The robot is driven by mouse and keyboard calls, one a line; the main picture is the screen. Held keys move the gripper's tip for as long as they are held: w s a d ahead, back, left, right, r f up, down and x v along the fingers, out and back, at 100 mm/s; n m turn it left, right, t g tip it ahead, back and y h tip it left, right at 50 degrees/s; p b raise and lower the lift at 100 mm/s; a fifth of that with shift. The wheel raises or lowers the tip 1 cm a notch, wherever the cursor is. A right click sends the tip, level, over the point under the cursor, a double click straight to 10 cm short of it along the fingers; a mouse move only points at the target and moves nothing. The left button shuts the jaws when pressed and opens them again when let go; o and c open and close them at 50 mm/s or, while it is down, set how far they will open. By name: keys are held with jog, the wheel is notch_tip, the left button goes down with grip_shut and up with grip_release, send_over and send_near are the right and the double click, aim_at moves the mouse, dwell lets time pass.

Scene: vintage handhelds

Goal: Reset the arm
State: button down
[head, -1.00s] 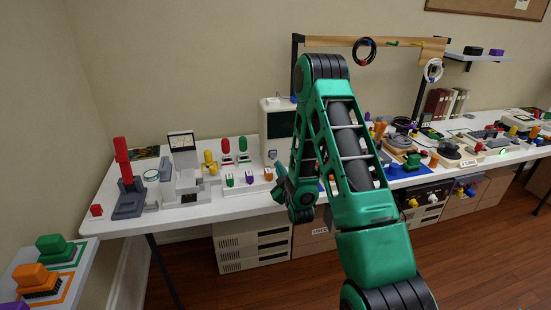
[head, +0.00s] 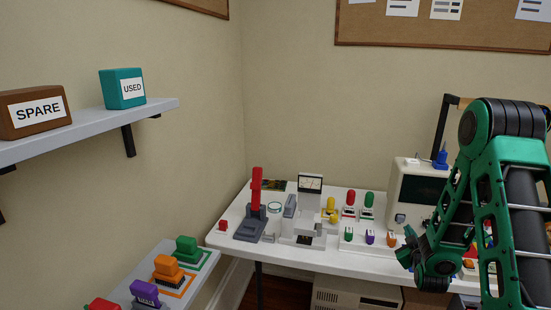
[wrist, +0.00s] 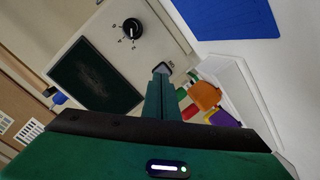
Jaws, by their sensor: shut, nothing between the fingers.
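My green arm (head: 510,180) is bent, with its elbow high at the right of the head view. My gripper (head: 405,256) hangs low in front of the white table's (head: 290,256) right part. It also shows in the wrist view (wrist: 161,72), with its fingers together and nothing between them. Behind it stands a beige instrument (head: 402,215) with a dark screen. In the wrist view this instrument (wrist: 95,40) shows its screen and a black knob. Whether the gripper touches anything is hard to tell, but it appears apart from the instrument.
Small colored parts, a red-handled press (head: 256,190) and a meter (head: 310,184) stand on the table. A low side shelf (head: 205,268) holds colored blocks at the lower left. A wall shelf (head: 85,125) bears boxes marked SPARE (head: 35,120) and USED (head: 122,100).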

jog(key=s+r+m+g+y, duration=0.1)
jog(key=s+r+m+g, duration=0.25)
jog(key=s, duration=0.65)
jog(key=s+r+m+g, duration=0.2)
jog(key=s+r+g, duration=0.15)
jog(key=s, duration=0.55)
jog(key=s+r+m+g+y, duration=0.1)
jog(key=s+r+m+g, duration=0.3)
jog(key=s, duration=0.6)
jog(key=s+a+r+m+g+y, duration=0.1)
jog(key=s+a+g, duration=0.1)
jog(key=s, duration=0.6)
jog(key=s+a+r+m+g+y, duration=0.1)
jog(key=s+a+g, duration=0.1)
jog(key=s+a, duration=0.3)
jog(key=s, duration=0.3)
jog(key=shift+a+r+y, duration=0.3)
jog(key=shift+y, duration=0.1)
